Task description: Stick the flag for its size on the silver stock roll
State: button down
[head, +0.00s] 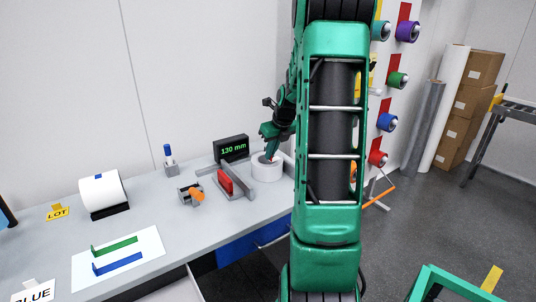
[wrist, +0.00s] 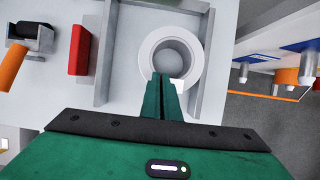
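A pale, whitish-grey roll (head: 267,171) stands on end at the back right of the bench, in a grey measuring fixture (head: 238,187). The wrist view shows it from above as a ring (wrist: 188,79) around a grey core. The display (head: 232,149) beside it reads 130 mm. My gripper (head: 270,156) is over the roll. In the wrist view its two fingers (wrist: 162,76) are together, tips overlapping the roll's near rim and core edge; contact cannot be told. No flag shows between them. A green strip (head: 115,246) and a blue strip (head: 118,264) lie on a white sheet (head: 147,243).
A white roll (head: 100,191) sits in a dark cradle on the left. A yellow LOT card (head: 57,212), a BLUE card (head: 36,292), an orange-handled tool (head: 193,194) and a red block (head: 225,182) are on the bench. Coloured rolls (head: 388,122) hang at the right.

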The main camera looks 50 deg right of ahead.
jog(key=shift+f, duration=1.2)
dwell(0.4)
jog(key=c, duration=1.9)
grip_release()
jog(key=shift+c, duration=0.2)
jog(key=shift+r, duration=0.15)
jog(key=v, duration=1)
jog(key=shift+r, duration=0.25)
jog(key=shift+s+a, duration=0.1)
jog(key=shift+s, duration=0.05)
